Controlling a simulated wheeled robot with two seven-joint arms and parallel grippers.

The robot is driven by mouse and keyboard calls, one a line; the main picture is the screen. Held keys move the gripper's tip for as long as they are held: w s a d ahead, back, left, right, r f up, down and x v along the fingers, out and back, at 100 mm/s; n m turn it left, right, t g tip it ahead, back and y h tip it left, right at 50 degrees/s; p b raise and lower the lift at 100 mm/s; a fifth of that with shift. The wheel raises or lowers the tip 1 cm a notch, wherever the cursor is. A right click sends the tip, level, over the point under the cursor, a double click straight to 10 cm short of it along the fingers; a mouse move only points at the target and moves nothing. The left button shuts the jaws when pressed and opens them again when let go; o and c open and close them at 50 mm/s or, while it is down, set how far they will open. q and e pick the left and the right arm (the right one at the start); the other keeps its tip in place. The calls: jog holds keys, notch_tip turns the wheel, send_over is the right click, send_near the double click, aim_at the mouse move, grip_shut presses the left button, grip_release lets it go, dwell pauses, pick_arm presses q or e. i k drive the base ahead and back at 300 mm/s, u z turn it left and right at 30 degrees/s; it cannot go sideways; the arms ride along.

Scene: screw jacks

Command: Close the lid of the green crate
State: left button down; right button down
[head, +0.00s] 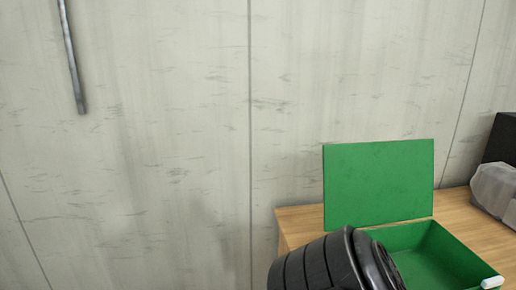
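The green crate (432,258) stands on a wooden table at the lower right in the head view. Its lid (378,184) is open and stands nearly upright along the crate's back edge, against the pale wall. The crate's inside is visible and looks empty where it shows. A small white piece (492,282) is at its front right rim. A black ribbed shape at the bottom hides the crate's left front part. Neither of my grippers is in view.
The wooden table (302,219) has a bare strip left of the lid. A greyish crumpled-looking object (493,189) and a black box (502,139) stand at the right edge. A grey rod (71,57) hangs at the upper left before the wall.

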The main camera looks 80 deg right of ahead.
aim_at(366, 184)
jog(key=i, duration=0.5)
jog(key=z, duration=1.65)
jog(key=i, duration=2)
jog(key=z, duration=2.3)
